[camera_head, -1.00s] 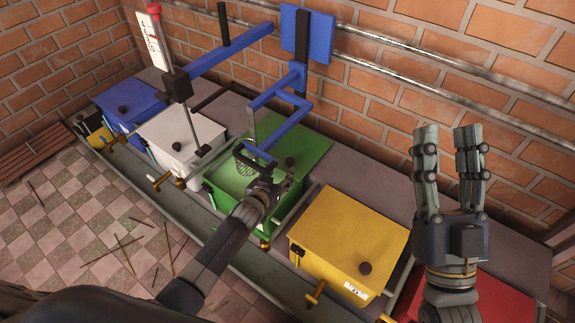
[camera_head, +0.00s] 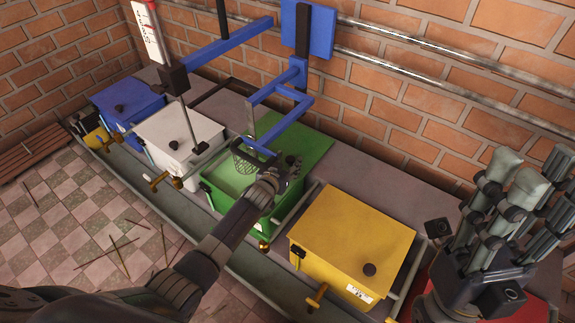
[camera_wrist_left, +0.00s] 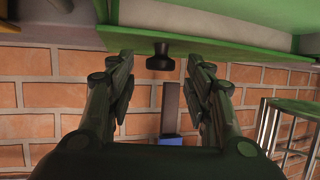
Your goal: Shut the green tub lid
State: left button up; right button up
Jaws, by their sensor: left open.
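The green tub (camera_head: 254,205) stands in the row of tubs with its near left part uncovered, showing a pale green inside. Its flat green lid (camera_head: 312,148) lies toward the back right. In the left wrist view the lid (camera_wrist_left: 215,47) spans the top, with its black knob (camera_wrist_left: 160,57) close ahead of the fingers. My left gripper (camera_head: 289,167) is at the lid's near edge, open, with the knob in line with the gap between its fingers. I cannot tell whether they touch. My right gripper (camera_head: 528,178) is raised at the right, open and empty.
A blue frame (camera_head: 283,125) and wire basket (camera_head: 246,160) hang over the tub's opening. Closed yellow (camera_head: 350,240), white (camera_head: 180,137) and blue (camera_head: 128,103) tubs stand alongside. A brick wall (camera_head: 410,115) with pipes is behind.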

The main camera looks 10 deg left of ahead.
pick_arm(q)
jog(key=shift+w+f, duration=0.1)
jog(key=shift+w, duration=0.25)
grip_shut()
jog(key=shift+s, duration=0.1)
